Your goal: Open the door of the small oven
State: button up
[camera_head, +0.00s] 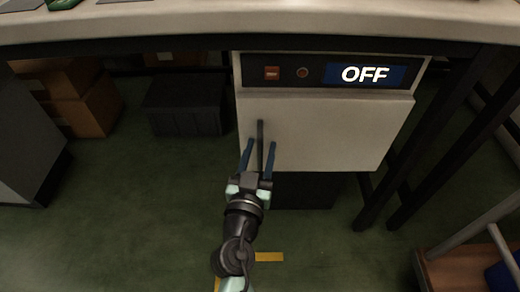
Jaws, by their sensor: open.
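The small oven (350,133) is a pale box under the counter, with its flat front door shut. A dark panel across its top shows a lit "OFF" display (366,75), a red-orange switch (271,73) and a small round knob or light (302,73). A dark vertical handle (260,135) stands at the door's left side. My gripper (260,146) is open in front of the door's lower left. Its two blue fingers are on either side of the handle in the picture. I cannot tell whether they touch it.
The pale counter (190,25) overhangs the oven. Cardboard boxes (80,105) and a dark crate (187,105) stand at the back left. Dark table legs (425,150) are right of the oven. A wooden cart (465,268) is at the lower right. Green floor is clear at left.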

grip_shut()
dwell(1.3)
